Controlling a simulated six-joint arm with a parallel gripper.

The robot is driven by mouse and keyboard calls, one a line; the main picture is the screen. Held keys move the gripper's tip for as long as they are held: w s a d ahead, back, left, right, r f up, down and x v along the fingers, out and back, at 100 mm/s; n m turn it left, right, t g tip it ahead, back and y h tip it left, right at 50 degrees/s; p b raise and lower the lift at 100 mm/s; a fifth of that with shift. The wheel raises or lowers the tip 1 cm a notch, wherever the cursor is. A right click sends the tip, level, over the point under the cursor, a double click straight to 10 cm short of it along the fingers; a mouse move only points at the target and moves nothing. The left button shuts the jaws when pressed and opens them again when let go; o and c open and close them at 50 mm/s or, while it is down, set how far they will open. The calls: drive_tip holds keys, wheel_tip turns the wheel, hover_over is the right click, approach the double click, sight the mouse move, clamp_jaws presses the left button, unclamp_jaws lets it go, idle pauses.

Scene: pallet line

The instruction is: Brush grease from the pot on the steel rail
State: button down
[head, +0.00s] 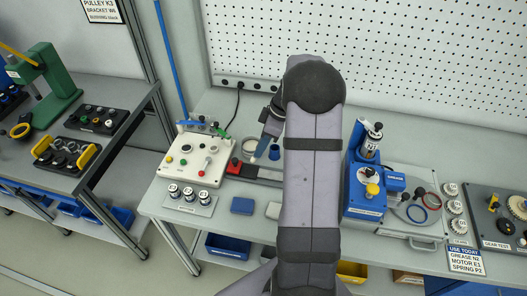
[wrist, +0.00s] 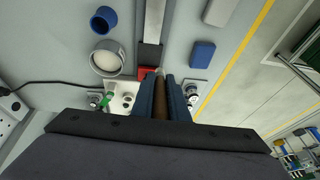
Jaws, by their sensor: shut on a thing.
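My gripper (wrist: 160,97) is shut on a brush (wrist: 160,102) with a brown handle, which points down between the blue fingers. In the head view my gripper (head: 268,132) is beside my grey forearm, above the bench. A round pot (wrist: 106,60) with a pale filling stands to the left of the fingers in the wrist view; the head view shows it too (head: 250,146). A blue round cup (wrist: 104,20) is next to it. The steel rail (wrist: 151,26) has a dark block and a red block (wrist: 145,73) at its near end. My forearm hides part of the rail in the head view.
A white panel with buttons (head: 178,169) stands left of the rail. A blue block (wrist: 202,54) lies on the bench. A blue machine (head: 362,185) stands right of my forearm. A sign (head: 465,260) reads "USE TODAY", grease N2, motor K1, spring P2.

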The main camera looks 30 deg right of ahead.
drive_tip(key=shift+f, duration=0.15)
drive_tip(key=shift+g, duration=0.5)
drive_tip(key=shift+w+d+f+b, duration=0.25)
drive_tip(key=shift+d+f+b, duration=0.1)
drive_tip(key=shift+f, duration=0.65)
drive_tip(key=shift+w+d+f+b, duration=0.25)
drive_tip(key=shift+d+f+b, duration=0.15)
drive_tip(key=shift+f, duration=0.55)
drive_tip(key=shift+w+d+f+b, duration=0.25)
drive_tip(key=shift+d+f+b, duration=0.1)
drive_tip(key=shift+f, duration=0.65)
drive_tip(key=shift+f+b, duration=0.7)
drive_tip(key=shift+f, duration=0.2)
drive_tip(key=shift+d, duration=0.1)
drive_tip(key=shift+s+d, duration=1.35)
drive_tip(key=shift+s, duration=0.1)
drive_tip(key=shift+s+d, duration=0.1)
drive_tip(key=shift+d, duration=0.05)
drive_tip(key=shift+s+d+b, duration=0.45)
drive_tip(key=shift+s+d, duration=0.8)
drive_tip(key=shift+s, duration=0.05)
drive_tip(key=shift+d, duration=0.1)
